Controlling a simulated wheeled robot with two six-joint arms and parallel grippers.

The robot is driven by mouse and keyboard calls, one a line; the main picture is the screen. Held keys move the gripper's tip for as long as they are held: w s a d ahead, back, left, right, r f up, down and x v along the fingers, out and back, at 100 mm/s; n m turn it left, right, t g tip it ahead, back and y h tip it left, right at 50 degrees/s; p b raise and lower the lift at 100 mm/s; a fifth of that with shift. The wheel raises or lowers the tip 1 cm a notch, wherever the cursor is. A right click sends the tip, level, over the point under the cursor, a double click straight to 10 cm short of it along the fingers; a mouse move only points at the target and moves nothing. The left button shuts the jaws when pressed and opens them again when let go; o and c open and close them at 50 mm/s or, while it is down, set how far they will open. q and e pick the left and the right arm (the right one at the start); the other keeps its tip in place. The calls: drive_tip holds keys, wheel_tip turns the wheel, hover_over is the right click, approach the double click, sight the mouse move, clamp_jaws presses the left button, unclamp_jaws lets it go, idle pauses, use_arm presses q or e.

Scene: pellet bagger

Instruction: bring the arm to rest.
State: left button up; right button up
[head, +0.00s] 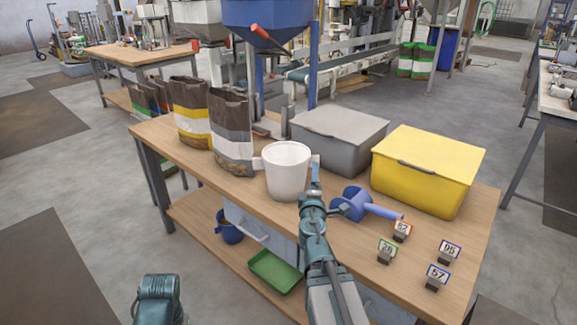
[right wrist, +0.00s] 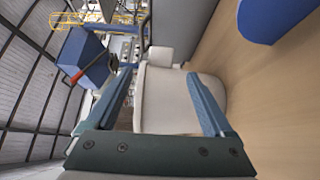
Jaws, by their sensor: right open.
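My right gripper (head: 314,178) is at the near right side of a white jug (head: 287,172) that stands upright on the wooden bench. In the right wrist view, my right gripper (right wrist: 160,78) is open, and the white jug (right wrist: 165,100) shows between and beyond its two blue fingers. I cannot tell whether a finger touches it. My right arm (head: 318,240) reaches over the bench from the bottom of the head view. A teal part of my left arm (head: 158,298) shows at the bottom left; its gripper is out of view.
On the bench (head: 345,245) are a blue scoop (head: 358,204), a yellow bin (head: 425,172), a grey bin (head: 338,140), open bags (head: 231,135) and several numbered tags (head: 437,275). A blue hopper (head: 268,22) rises behind. The floor at left is clear.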

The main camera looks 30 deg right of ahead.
drive_tip(key=s+a+m+g+y+p, duration=0.2)
drive_tip(key=s+a+g+p, duration=0.3)
drive_tip(key=a, duration=0.7)
drive_tip(key=s+a+f+m+g+y+p, duration=0.1)
drive_tip(key=s+a+m+g+y+p, duration=0.2)
drive_tip(key=a, duration=0.9)
drive_tip(key=s+a+f+m+g+y+p, duration=0.1)
drive_tip(key=s+a+m+g+y+p, duration=0.1)
drive_tip(key=s+a+g+p, duration=0.5)
drive_tip(key=s+a+y+p, duration=0.1)
drive_tip(key=s+a+p, duration=0.3)
drive_tip(key=a, duration=0.1)
drive_tip(key=shift+a+f+m+y, duration=0.15)
drive_tip(key=shift+f+m+y, duration=0.05)
drive_tip(key=shift+m+y, duration=0.1)
